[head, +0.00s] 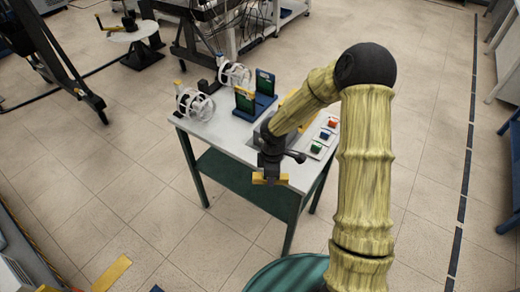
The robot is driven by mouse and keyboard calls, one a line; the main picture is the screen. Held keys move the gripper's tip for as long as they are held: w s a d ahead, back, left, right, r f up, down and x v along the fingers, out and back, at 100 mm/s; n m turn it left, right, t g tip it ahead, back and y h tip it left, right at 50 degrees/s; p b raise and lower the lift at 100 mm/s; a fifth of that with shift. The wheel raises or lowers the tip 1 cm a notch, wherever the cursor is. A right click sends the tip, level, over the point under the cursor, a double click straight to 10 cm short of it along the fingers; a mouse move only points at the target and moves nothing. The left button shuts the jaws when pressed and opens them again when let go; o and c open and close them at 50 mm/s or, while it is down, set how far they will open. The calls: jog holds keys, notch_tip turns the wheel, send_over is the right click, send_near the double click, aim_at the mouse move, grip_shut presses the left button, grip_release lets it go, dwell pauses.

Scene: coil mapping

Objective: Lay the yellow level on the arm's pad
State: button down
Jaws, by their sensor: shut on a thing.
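My gripper (270,172) is at the near edge of the white-topped table (222,128), pointing down. It is shut on a short yellow bar, which looks like the yellow level (262,179). The bar lies roughly level across the fingers; whether it touches the table edge is hard to tell. The arm's pad cannot be made out for sure. A round white disc (118,36) on a black stand at the upper left, with a small yellow piece by it, could be related.
My arm hides part of the table's right side. A black-legged frame (72,70) stands left; the tiled floor between is open.

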jog(key=d+f+m, duration=0.3)
jog(key=d+m, duration=0.4)
jog(key=m, duration=0.9)
jog(key=shift+w+d+f+m, duration=0.2)
jog(key=shift+d+f+m, duration=0.1)
jog(key=shift+d+m, duration=0.1)
